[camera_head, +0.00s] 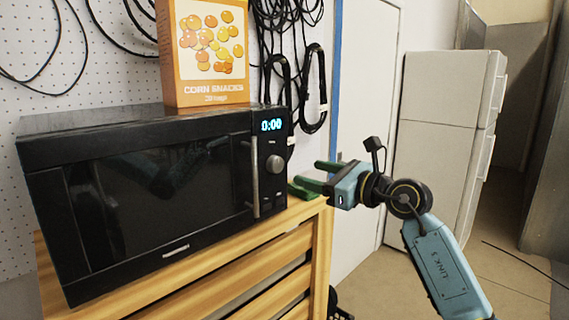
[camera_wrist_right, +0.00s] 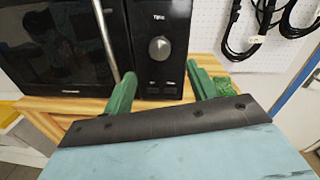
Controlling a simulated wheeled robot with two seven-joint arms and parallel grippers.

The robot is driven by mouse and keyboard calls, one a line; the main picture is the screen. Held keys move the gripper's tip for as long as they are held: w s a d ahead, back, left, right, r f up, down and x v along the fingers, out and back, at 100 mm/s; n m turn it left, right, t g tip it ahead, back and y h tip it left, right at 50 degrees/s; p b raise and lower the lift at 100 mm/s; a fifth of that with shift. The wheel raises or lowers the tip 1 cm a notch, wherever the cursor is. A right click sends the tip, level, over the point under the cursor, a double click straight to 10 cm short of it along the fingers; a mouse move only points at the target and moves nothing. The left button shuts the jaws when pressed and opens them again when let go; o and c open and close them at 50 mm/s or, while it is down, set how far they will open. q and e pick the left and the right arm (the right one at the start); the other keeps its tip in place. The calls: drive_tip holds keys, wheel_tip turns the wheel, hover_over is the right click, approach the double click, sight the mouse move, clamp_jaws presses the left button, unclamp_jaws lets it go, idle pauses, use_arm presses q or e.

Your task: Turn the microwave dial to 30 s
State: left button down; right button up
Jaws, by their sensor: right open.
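The black microwave (camera_head: 150,190) stands on a wooden cabinet, its door shut and its display (camera_head: 271,125) reading 0:00. The round grey dial (camera_head: 275,164) sits below the display, right of the vertical door handle (camera_head: 254,175). In the right wrist view the dial (camera_wrist_right: 160,48) lies ahead of and between my fingers. My right gripper (camera_head: 312,175) is open and empty, its green fingers pointing at the control panel from the right. It also shows in the right wrist view (camera_wrist_right: 160,92), apart from the dial. My left gripper is not in view.
An orange corn snacks box (camera_head: 205,60) stands on top of the microwave. The wooden cabinet (camera_head: 318,250) ends just right of the microwave. Black cables (camera_head: 300,85) hang on the pegboard behind. A white fridge (camera_head: 440,130) stands at the back right.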

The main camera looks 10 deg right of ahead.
sight(279, 164)
drive_tip(key=p+x, duration=0.1)
drive_tip(key=x, duration=0.8)
drive_tip(key=c, duration=1)
